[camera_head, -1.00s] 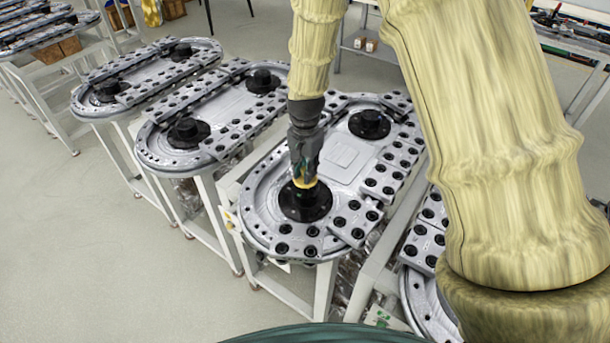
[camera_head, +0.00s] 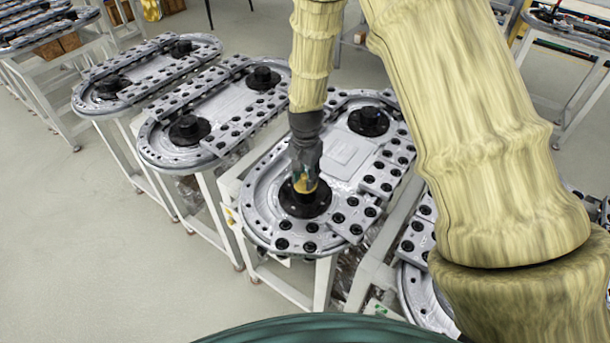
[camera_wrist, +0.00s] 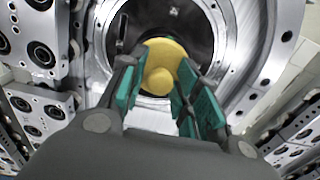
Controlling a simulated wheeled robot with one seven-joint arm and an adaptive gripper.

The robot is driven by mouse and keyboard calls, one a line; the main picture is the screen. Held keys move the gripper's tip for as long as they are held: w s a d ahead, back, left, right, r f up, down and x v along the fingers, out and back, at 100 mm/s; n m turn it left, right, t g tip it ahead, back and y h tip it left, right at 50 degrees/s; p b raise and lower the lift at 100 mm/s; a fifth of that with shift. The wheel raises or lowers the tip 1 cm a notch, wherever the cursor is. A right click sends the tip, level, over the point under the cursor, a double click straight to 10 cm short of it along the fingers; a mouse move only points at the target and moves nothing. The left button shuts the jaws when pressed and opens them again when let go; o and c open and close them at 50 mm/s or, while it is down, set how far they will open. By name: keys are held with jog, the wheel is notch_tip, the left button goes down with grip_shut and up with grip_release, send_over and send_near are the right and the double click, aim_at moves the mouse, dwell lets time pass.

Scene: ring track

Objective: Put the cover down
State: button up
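The cover (camera_wrist: 163,65) looks like a yellow disc with a round knob facing my wrist camera. It fills the gap between the green-padded fingertips of my gripper (camera_wrist: 157,68), which appears shut on it. In the head view, my gripper (camera_head: 304,182) points down at the near black hub (camera_head: 305,204) of the middle ring track (camera_head: 262,221). The cover (camera_head: 303,184) shows as a small yellow patch at the fingertips, over the hub. My fingers hide part of it, and I cannot tell whether it touches the hub.
Two similar ring tracks stand to the left, one near (camera_head: 154,150) and one farther (camera_head: 92,103). Another is partly hidden by my arm at right. The middle track's far hub (camera_head: 368,121) is uncovered by my arm. Open floor (camera_head: 90,250) lies at left.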

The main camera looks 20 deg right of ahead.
aim_at(305, 175)
jog(key=shift+r, duration=0.2)
notch_tip(305, 175, up, 12)
jog(key=b, duration=0.4)
jog(key=shift+b, duration=0.3)
dwell(0.3)
dwell(0.4)
